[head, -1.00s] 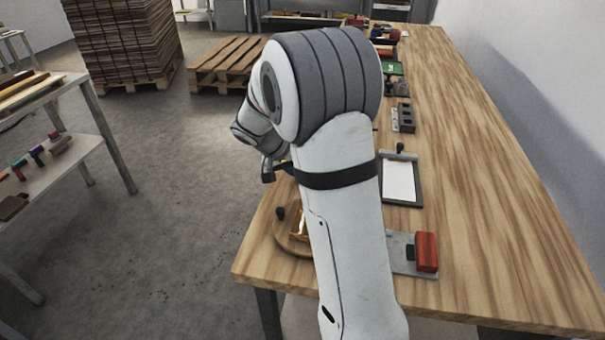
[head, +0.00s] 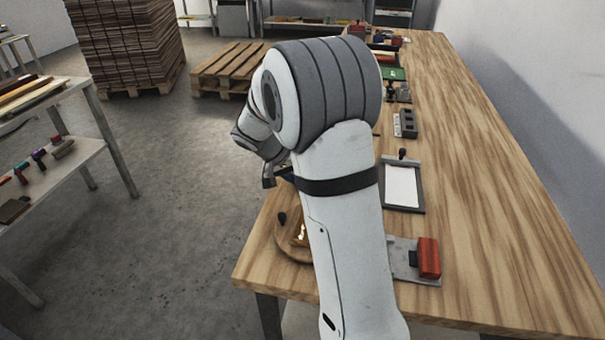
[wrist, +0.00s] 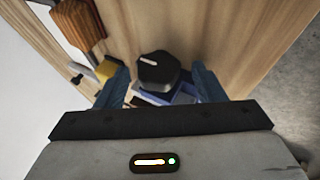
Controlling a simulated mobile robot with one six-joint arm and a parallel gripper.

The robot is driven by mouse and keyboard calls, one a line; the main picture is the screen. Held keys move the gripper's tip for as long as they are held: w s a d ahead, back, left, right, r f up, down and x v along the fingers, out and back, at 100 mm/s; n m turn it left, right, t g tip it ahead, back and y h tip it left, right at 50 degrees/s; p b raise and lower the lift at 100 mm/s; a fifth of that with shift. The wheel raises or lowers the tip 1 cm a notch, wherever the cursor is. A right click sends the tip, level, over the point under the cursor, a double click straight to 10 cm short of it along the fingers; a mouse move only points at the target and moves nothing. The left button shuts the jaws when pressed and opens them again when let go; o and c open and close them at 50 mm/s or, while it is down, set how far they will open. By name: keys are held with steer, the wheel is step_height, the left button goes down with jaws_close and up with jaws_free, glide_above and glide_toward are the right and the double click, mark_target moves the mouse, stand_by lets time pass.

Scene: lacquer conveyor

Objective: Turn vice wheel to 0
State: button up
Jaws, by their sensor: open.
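A black knob-like wheel (wrist: 157,72) with a pale pink line across its top shows in the wrist view, above a blue body (wrist: 184,92) that is partly hidden. I take this knob to be the vice wheel; I see no numbers on it. The pink line runs roughly left to right, slightly slanted. My gripper (wrist: 160,78) is open, with one blue finger on each side of the knob. Gaps show between the fingers and the knob, and I cannot tell how deep they reach. In the head view my arm hides most of the gripper and the vice.
In the wrist view an orange-brown handled tool (wrist: 78,22) and a yellow block (wrist: 108,70) lie to the left. In the head view a round wooden base (head: 290,250), a clipboard (head: 402,187) and a red block (head: 429,258) sit on the wooden table (head: 480,190). The table's right side is clear.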

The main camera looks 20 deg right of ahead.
steer(key=v, duration=0.7)
steer(key=shift+a+r, duration=0.25)
steer(key=shift+r, duration=0.1)
steer(key=s+a+r+n+y+p, duration=0.1)
steer(key=s+r+n+y+p, duration=0.1)
steer(key=s, duration=0.6)
steer(key=s+a+r+n+t+y+p, duration=0.1)
steer(key=s+a+r+y+p, duration=0.1)
steer(key=s, duration=0.7)
steer(key=s+a+r+n+t+y+p, duration=0.1)
steer(key=s+a+r+n+y+p, duration=0.1)
steer(key=s, duration=0.6)
steer(key=shift+s+a+r+n+y+p, duration=0.25)
steer(key=shift+s+r+n+y+p, duration=0.1)
steer(key=shift+r+y+p, duration=0.4)
steer(key=shift+f, duration=0.1)
